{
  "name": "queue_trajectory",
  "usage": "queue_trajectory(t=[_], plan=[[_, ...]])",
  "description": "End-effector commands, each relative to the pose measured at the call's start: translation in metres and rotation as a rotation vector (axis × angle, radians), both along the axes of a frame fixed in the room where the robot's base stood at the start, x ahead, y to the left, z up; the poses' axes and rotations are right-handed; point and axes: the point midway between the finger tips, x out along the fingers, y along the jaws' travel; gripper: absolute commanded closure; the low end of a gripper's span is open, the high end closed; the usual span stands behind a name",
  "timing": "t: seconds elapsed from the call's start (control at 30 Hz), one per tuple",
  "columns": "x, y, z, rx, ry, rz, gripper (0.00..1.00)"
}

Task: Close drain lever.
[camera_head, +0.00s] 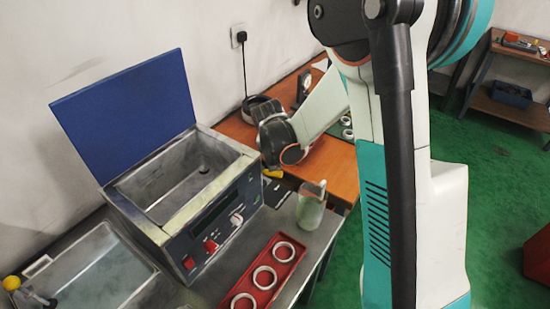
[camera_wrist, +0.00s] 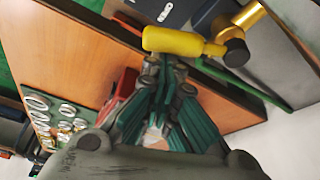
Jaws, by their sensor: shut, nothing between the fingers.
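The drain lever has a yellow handle (camera_wrist: 183,42) in the wrist view. Its right end meets a brass valve (camera_wrist: 245,20) with a dark round end, and the handle points across the valve's line. In the head view a small bit of the yellow handle (camera_head: 273,173) shows at the right side of the cleaning tank (camera_head: 215,225), partly hidden by my arm. My gripper (camera_wrist: 165,68) is shut and empty, its fingertips right by the handle's middle. I cannot tell whether they touch it. In the head view the fingertips are hidden behind my wrist.
The tank's blue lid (camera_head: 125,112) stands open. A glass beaker (camera_head: 311,207) and a red tray (camera_head: 266,277) with white rings stand on the metal bench close by. A wooden table (camera_head: 335,160) lies behind my gripper. A basin (camera_head: 95,275) is at the left.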

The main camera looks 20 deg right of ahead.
Motion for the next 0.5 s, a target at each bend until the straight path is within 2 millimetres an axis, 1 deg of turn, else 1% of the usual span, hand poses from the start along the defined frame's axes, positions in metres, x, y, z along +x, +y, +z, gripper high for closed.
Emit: queue_trajectory(t=[0.2,0.5], plan=[[-0.011,0.003,0.0,0.0,0.001,-0.142,1.0],[-0.018,0.006,0.0,0.0,0.001,-0.249,1.0]])
